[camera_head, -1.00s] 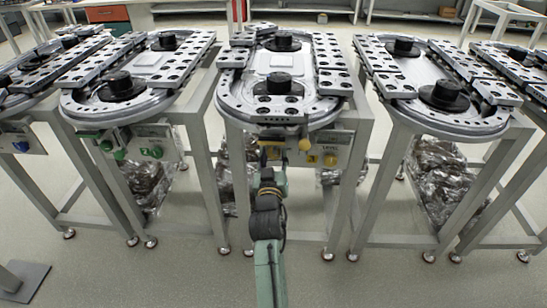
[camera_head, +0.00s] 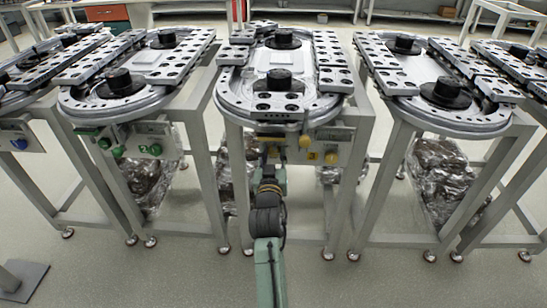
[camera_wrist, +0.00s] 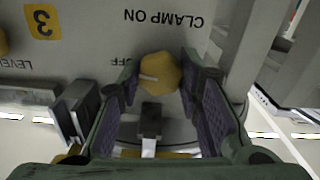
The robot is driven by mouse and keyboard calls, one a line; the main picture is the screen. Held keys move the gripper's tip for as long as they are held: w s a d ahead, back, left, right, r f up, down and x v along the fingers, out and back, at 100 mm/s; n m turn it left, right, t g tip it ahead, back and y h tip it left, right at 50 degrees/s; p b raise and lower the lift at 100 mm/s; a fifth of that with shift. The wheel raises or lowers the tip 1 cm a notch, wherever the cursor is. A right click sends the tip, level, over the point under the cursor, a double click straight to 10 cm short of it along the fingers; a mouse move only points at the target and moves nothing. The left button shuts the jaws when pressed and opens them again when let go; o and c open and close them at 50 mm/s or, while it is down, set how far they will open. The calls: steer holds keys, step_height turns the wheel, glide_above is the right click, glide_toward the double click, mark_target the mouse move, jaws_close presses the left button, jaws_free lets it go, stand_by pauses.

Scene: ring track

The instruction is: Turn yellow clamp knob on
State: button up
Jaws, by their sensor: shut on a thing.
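The yellow clamp knob (camera_wrist: 160,74) sits on the grey panel below upside-down "CLAMP ON" and "OFF" lettering in the wrist view. A pale mark on the knob points left, towards the "OFF" label. My gripper (camera_wrist: 161,82) has its two purple-padded fingers on either side of the knob, shut on it. In the head view my gripper (camera_head: 270,162) is at the front panel of the middle ring-track table, where it largely hides the clamp knob.
A second yellow knob (camera_wrist: 3,42) and a yellow "3" label (camera_wrist: 42,22) are to the left in the wrist view. The middle ring track (camera_head: 229,104) is above my gripper. Similar tables stand on both sides. The floor (camera_head: 400,285) in front is clear.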

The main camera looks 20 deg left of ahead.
steer(key=m+b, duration=0.2)
steer(key=m, duration=0.1)
steer(key=shift+f+m+b, duration=0.2)
steer(key=shift+m+b, duration=0.1)
steer(key=shift+b, duration=0.1)
steer(key=m+b, duration=0.3)
steer(key=m, duration=0.1)
steer(key=shift+m, duration=0.3)
steer(key=m+b, duration=0.2)
steer(key=m, duration=0.2)
steer(key=shift+r, duration=0.1)
steer(key=shift+r+m+b, duration=0.1)
steer(key=shift+m+b, duration=0.9)
steer(key=shift+m, duration=1.1)
steer(key=o, duration=1.1)
steer(key=shift+o, duration=0.2)
